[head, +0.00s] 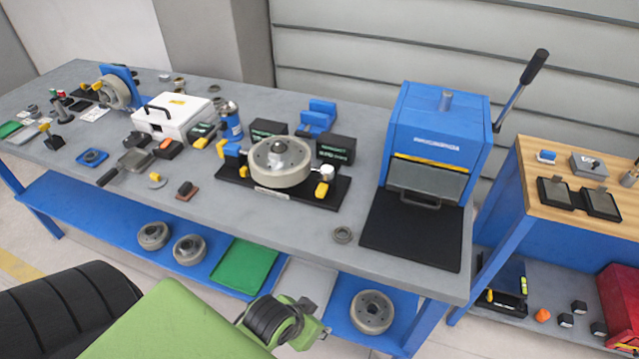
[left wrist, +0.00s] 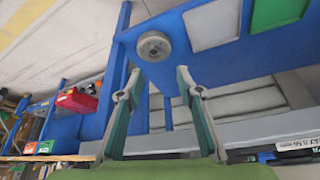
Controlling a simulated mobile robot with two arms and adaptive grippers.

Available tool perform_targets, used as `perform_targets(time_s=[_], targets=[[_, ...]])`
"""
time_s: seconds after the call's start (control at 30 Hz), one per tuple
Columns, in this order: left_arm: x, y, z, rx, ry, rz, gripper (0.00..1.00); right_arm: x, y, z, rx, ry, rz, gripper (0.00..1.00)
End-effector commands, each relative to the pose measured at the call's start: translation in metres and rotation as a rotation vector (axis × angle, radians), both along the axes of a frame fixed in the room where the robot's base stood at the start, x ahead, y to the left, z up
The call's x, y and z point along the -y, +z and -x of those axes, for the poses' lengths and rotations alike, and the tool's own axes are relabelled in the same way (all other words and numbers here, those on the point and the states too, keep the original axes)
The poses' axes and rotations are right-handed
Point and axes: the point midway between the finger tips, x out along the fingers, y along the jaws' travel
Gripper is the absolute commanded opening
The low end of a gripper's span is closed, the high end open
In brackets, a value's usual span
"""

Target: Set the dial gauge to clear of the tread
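A round grey wheel (head: 280,163) lies flat in a black-based fixture (head: 247,187) on the bench. A small white round part (head: 327,171), which looks like the dial gauge, stands at the wheel's right, above a yellow piece (head: 322,189). Whether it touches the tread is too small to tell. My left arm's green wrist shows at the bottom of the head view, in front of the bench and away from the gauge. In the left wrist view my left gripper (left wrist: 159,75) is open and empty, its fingers apart. My right gripper is not in view.
A blue press (head: 437,125) with a raised lever stands right of the fixture. A white case (head: 173,117) and small tools fill the bench's left. Wheels, including one in the left wrist view (left wrist: 153,46), lie on the blue lower shelf. A wooden-topped bench (head: 545,190) stands right.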

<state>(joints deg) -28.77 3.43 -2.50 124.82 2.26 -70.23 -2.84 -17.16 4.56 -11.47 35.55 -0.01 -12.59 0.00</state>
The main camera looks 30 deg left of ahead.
Motion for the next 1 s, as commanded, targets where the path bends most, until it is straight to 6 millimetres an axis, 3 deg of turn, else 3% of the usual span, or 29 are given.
perform_targets(time_s=[0.03,0.1,0.23,0.4,0.5,0.67,1.0], targets=[[-0.009,0.043,-0.025,0.098,0.034,0.015,0.33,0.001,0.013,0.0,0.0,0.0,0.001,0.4],[-0.028,0.079,-0.058,0.238,0.084,0.025,0.33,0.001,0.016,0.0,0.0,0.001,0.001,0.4],[-0.065,0.12,-0.102,0.449,0.174,0.021,0.33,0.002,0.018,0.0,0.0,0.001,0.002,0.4],[-0.109,0.155,-0.13,0.645,0.279,-0.007,0.33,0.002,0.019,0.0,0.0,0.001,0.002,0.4],[-0.126,0.166,-0.136,0.709,0.317,-0.022,0.33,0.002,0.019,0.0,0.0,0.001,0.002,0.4],[-0.134,0.17,-0.143,0.737,0.335,-0.031,0.33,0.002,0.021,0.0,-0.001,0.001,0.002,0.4],[-0.145,0.152,-0.189,0.735,0.332,-0.031,0.33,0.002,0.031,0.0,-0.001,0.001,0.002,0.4]])
